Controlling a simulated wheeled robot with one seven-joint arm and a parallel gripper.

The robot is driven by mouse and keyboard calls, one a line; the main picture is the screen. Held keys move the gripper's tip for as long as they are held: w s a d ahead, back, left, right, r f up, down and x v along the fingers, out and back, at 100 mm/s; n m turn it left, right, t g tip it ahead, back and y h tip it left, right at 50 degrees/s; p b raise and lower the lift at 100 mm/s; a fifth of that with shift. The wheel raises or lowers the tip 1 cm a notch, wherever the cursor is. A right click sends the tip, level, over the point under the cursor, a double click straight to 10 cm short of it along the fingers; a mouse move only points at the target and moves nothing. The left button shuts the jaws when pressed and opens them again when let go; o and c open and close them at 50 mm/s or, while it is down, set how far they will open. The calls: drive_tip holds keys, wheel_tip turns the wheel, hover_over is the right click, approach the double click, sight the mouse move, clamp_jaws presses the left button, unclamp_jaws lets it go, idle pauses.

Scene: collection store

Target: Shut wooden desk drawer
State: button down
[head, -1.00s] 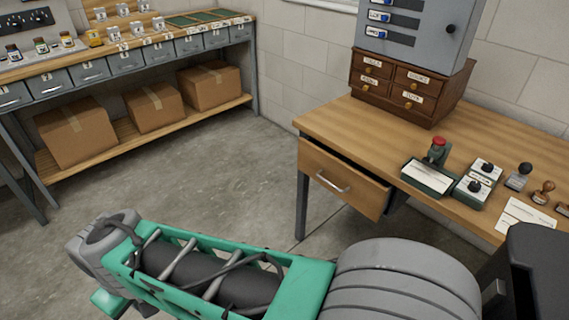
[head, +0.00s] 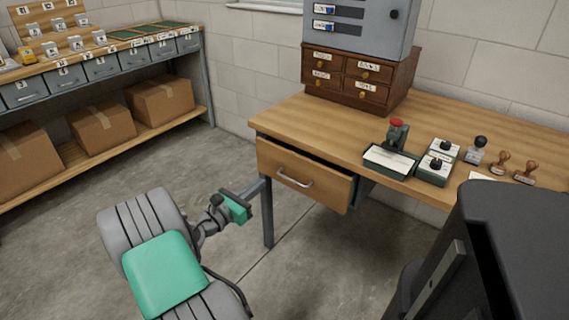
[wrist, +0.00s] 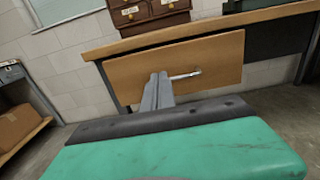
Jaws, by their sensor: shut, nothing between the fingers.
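The wooden desk drawer (head: 302,176) sits under the left end of the desk top, pulled out, with a dark gap along its top edge. Its front has a silver bar handle (head: 294,178). In the wrist view the drawer front (wrist: 215,62) fills the middle, with the handle (wrist: 185,75) just right of my fingertips. My gripper (wrist: 158,78) is shut and empty, pointing at the drawer front. In the head view my gripper (head: 256,186) is left of the drawer, near the desk leg. Whether the fingers touch the drawer cannot be told.
The desk top (head: 290,112) carries a small label-drawer cabinet (head: 358,72), a green tray (head: 388,162), control boxes (head: 436,160) and stamps (head: 500,162). A dark chair-like shape (head: 520,240) stands at right. A shelf with cardboard boxes (head: 100,128) is at left. The floor between is clear.

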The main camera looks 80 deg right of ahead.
sight(291, 160)
drive_tip(key=x, duration=1.2)
drive_tip(key=shift+s+d+f, duration=0.15)
drive_tip(key=shift+s+d, duration=0.1)
drive_tip(key=shift+d, duration=0.05)
drive_tip(key=shift+d+p, duration=0.1)
drive_tip(key=shift+p, duration=0.2)
